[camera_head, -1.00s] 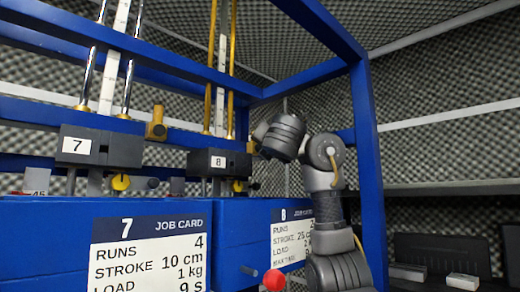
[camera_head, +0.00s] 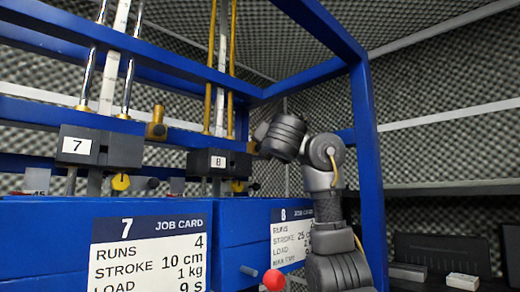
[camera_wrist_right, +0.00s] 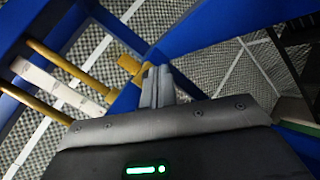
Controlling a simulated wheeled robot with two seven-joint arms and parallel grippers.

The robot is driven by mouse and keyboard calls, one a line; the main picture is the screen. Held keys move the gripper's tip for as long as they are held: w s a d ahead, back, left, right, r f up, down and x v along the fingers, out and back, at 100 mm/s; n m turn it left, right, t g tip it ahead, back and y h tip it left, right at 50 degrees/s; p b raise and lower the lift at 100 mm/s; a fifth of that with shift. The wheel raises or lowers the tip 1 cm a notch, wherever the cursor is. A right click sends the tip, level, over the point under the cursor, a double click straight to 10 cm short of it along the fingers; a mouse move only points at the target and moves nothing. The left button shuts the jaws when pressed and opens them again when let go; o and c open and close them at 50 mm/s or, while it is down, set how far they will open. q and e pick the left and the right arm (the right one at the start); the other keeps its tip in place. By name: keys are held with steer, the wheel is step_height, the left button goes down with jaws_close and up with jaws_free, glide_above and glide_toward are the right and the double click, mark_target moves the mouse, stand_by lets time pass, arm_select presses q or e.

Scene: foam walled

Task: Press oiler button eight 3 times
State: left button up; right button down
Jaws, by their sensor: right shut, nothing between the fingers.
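The unit marked 8 (camera_head: 218,162) stands at the middle of the head view with two brass rods above it. A brass fitting at its right side, which looks like the oiler, is mostly hidden by my right gripper (camera_head: 259,133) in that view. The right wrist view shows a brass block (camera_wrist_right: 129,64) on the blue frame, just left of the shut fingertips of my right gripper (camera_wrist_right: 157,72). The gripper is empty. I cannot tell whether the fingers touch the block. My left gripper is not in view.
A blue frame post (camera_head: 368,180) stands right of my arm. Job cards (camera_head: 150,252) face the front. A red knob (camera_head: 274,280) sits low in front. A dark shelf (camera_head: 450,188) is at right.

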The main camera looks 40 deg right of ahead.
steer(key=shift+w, duration=0.25)
steer(key=shift+w, duration=0.15)
steer(key=shift+w+a, duration=0.1)
steer(key=shift+w, duration=0.4)
stand_by(0.9)
stand_by(0.4)
steer(key=shift+s+b, duration=0.8)
steer(key=shift+b, duration=0.2)
